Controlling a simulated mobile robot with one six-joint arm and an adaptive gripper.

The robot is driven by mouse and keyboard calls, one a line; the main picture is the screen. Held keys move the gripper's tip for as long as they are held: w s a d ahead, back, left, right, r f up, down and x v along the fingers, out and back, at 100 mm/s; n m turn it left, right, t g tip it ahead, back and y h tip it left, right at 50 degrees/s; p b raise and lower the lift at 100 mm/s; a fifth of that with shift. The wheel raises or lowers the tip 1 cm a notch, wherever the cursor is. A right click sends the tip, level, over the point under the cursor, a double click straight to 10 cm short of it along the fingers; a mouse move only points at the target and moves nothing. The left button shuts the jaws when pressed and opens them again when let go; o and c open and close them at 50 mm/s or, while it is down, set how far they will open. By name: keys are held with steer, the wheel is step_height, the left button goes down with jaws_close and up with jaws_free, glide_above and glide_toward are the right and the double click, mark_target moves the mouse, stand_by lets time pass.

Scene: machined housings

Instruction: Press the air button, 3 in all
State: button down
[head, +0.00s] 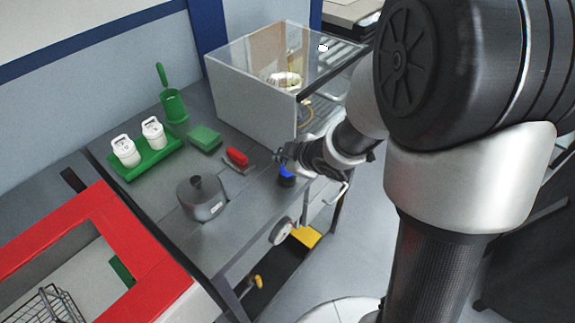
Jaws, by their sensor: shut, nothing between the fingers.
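A small blue-topped part on a dark round base (286,181) sits at the front right edge of the grey bench; it looks like the air button, but it is too small to be sure. My gripper (281,158) is shut and empty, just above and behind this blue part. My arm reaches in from the right. The gripper partly covers the blue part, and I cannot tell whether the fingertips touch it.
A clear-topped box (235,103) stands behind. A red-framed bin (150,255) is front left.

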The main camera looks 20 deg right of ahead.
steer(key=shift+r, duration=0.1)
step_height(320, 180, up, 5)
steer(key=p, duration=0.5)
stand_by(1.8)
